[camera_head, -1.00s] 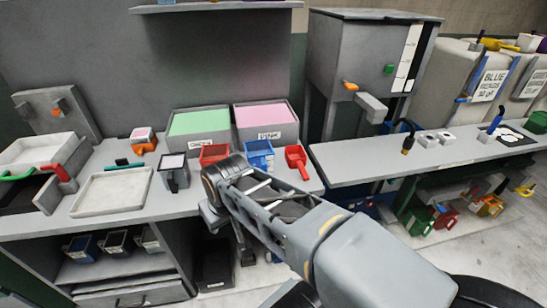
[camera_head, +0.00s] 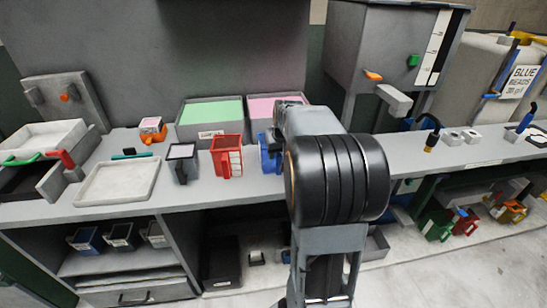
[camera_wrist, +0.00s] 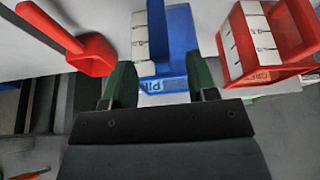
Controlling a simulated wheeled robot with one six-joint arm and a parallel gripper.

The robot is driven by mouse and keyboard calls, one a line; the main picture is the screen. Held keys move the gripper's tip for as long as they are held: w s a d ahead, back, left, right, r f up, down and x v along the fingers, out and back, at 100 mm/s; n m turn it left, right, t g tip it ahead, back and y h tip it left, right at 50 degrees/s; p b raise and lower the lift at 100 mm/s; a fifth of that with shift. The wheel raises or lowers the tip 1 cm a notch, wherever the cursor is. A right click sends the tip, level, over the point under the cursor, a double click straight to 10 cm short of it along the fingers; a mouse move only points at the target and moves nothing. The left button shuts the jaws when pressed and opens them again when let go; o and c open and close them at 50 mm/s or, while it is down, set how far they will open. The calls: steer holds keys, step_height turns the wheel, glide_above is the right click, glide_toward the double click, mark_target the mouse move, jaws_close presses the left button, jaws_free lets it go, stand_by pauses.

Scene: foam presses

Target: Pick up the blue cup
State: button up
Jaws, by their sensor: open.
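The blue cup (camera_head: 267,153) stands on the bench in the head view, right of the red cup (camera_head: 226,156), and my arm hides part of it. In the wrist view the blue cup (camera_wrist: 180,38) is straight ahead, with a pale label strip on its side. My gripper (camera_wrist: 161,80) is open, its two green fingers pointing at the near side of the blue cup. One finger shows at each side of the cup's lettered lower part. I cannot tell whether the fingers touch it. In the head view the fingers are hidden behind my arm.
The red cup (camera_wrist: 270,42) is close on the right in the wrist view, and a red scoop (camera_wrist: 85,48) is on the left. Green (camera_head: 210,116) and pink (camera_head: 262,108) bins stand behind the cups. A grey cup (camera_head: 183,164) and a white tray (camera_head: 117,181) are further left.

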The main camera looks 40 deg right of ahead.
mark_target(278, 161)
steer(key=shift+x, duration=3.25)
jaws_close()
